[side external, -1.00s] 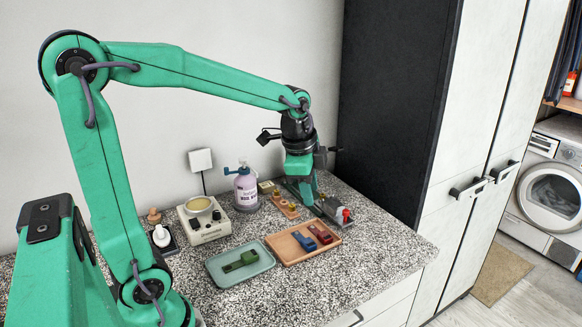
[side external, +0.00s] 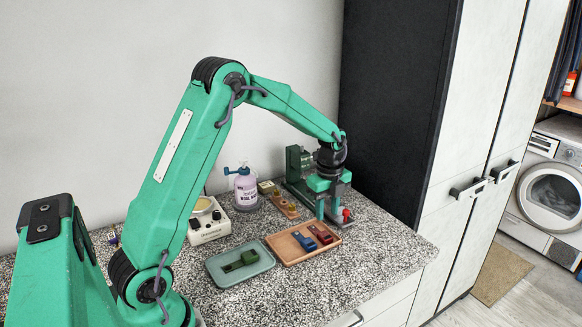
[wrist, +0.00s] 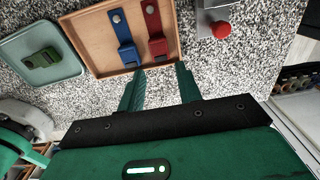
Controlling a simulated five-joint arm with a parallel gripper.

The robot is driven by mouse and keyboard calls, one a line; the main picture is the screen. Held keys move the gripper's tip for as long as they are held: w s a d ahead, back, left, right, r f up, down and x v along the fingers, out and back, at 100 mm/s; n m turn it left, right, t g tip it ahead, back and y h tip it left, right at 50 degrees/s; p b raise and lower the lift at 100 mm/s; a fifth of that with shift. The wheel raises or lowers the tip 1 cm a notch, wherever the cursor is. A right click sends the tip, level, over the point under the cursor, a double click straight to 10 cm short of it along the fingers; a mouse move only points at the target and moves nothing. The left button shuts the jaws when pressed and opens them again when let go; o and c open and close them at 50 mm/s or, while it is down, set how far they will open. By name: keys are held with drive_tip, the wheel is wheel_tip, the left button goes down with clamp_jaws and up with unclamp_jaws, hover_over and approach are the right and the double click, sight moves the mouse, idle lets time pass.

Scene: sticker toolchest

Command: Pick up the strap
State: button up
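A blue strap (wrist: 125,36) with metal snaps lies on a tan wooden tray (wrist: 88,48); it also shows in the side view (side external: 304,241). A red strap (wrist: 154,30) lies beside it on the same tray, also visible in the side view (side external: 321,234). A dark green strap (wrist: 42,58) lies apart on a teal tray (wrist: 66,70). My gripper (wrist: 160,68) is open and empty, its fingertips near the tray edge by the snap ends of the blue and red straps. In the side view my gripper (side external: 329,216) is just behind the tan tray.
A green press (side external: 296,165) with a red knob (side external: 346,213) stands by my gripper. The speckled counter front is clear.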

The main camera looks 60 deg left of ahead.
sight(325, 235)
drive_tip(key=shift+a+f, duration=0.1)
drive_tip(key=shift+f, duration=3.9)
drive_tip(key=c, duration=0.6)
drive_tip(key=shift+r, duration=0.2)
drive_tip(key=shift+r, duration=0.6)
drive_tip(key=r, duration=0.1)
drive_tip(key=d+r, duration=0.1)
drive_tip(key=r, duration=0.1)
drive_tip(key=shift+s+r, duration=0.1)
drive_tip(key=shift+s, duration=0.05)
drive_tip(key=s+d+r, duration=0.1)
drive_tip(key=d+r, duration=0.1)
drive_tip(key=d, duration=0.1)
drive_tip(key=s+d+r, duration=0.1)
drive_tip(key=d+r, duration=0.1)
drive_tip(key=d, duration=0.1)
drive_tip(key=s+d+r, duration=0.1)
drive_tip(key=d+r, duration=0.1)
drive_tip(key=d, duration=0.2)
drive_tip(key=shift+s+d+r, duration=0.1)
